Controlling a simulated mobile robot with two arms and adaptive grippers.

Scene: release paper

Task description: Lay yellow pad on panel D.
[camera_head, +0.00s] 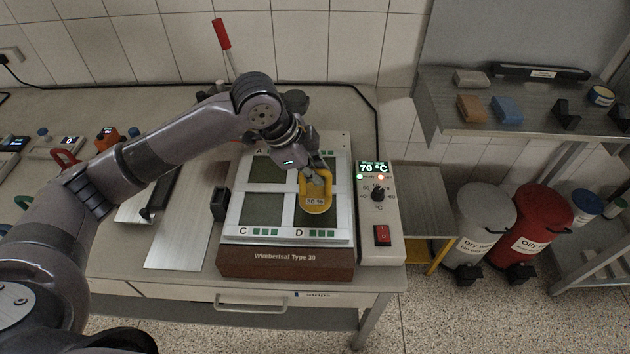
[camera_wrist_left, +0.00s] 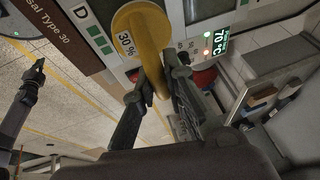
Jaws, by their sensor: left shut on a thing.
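My left gripper (camera_head: 313,168) is shut on this handle. In the left wrist view the handle of the yellow pad (camera_wrist_left: 140,30) is between the fingers of my left gripper (camera_wrist_left: 158,85). The pad is over panel D (camera_head: 306,220), a dark square at the front right of the device, and hides part of it. I cannot tell whether it touches the panel. A dark, slender shape at the left of the wrist view looks like my right gripper (camera_wrist_left: 30,85).
The brown and white device (camera_head: 285,262) has several dark panels. A control box (camera_head: 381,220) reading 70 °C stands close on its right. A small black block (camera_head: 219,203) stands at its left. A shelf with blocks (camera_head: 480,115) and two bins (camera_head: 541,215) are to the right.

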